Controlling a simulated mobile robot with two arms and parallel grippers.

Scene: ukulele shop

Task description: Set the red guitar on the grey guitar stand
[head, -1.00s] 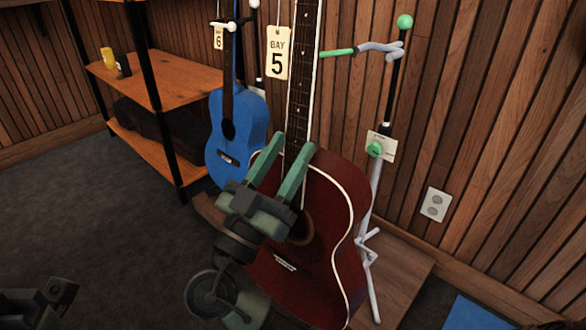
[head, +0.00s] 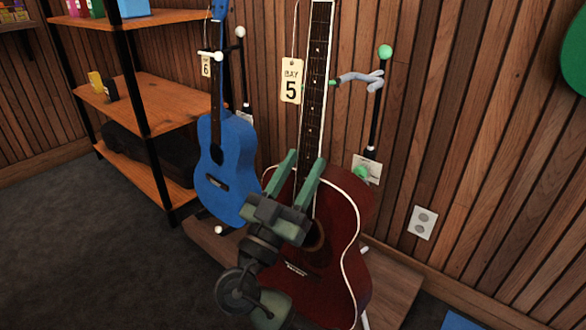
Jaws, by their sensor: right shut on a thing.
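The red guitar (head: 335,225) is upright with a slight tilt, its lower body above or at the wooden platform; I cannot tell if it touches. My right gripper (head: 305,161) is shut on it where the neck meets the body. The grey guitar stand (head: 361,78), with a black upper pole and green ends, is right behind the guitar. Its grey arm reaches left to the neck, a green tip beside the neck's right edge. The guitar hides the stand's lower part, so I cannot tell whether the stand bears it. My left gripper is out of view.
A blue guitar (head: 226,165) stands on a white-tipped stand to the left. A tag reading BAY 5 (head: 291,81) hangs beside the red neck. Wooden shelves (head: 150,105) are at left. The platform (head: 395,290) has bare room at right. A wall outlet (head: 423,222) is behind.

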